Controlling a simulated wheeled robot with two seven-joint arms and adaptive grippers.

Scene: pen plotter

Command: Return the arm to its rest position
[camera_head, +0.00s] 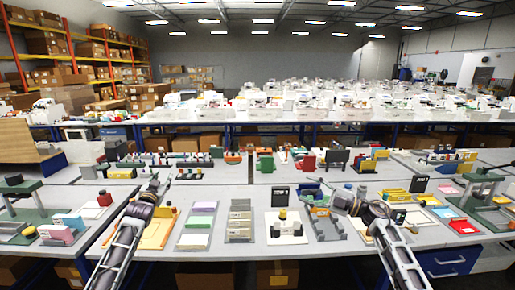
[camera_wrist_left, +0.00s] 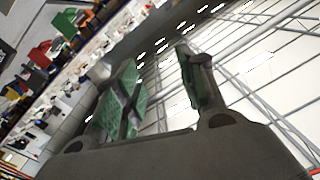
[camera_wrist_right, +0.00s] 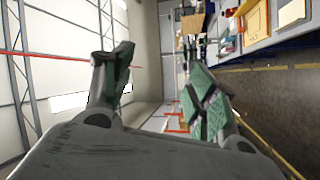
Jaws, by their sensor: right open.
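My left arm (camera_head: 122,248) comes in from the lower left of the head view and angles upward over the front table. Its gripper (camera_head: 156,184) is above the orange tray area. In the left wrist view the left gripper (camera_wrist_left: 160,85) has its two green-padded fingers apart with nothing between them. My right arm (camera_head: 397,255) comes in from the lower right. Its gripper (camera_head: 328,190) is above the grey stand on the table. In the right wrist view the right gripper (camera_wrist_right: 163,86) has its fingers apart and is empty.
The front table (camera_head: 262,260) holds a white base with a black block (camera_head: 285,228), card trays (camera_head: 198,222), an orange tray (camera_head: 158,232) and a grey stand (camera_head: 325,226). Green-framed devices stand at both sides. A blue drawer unit (camera_head: 447,260) is under the right side.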

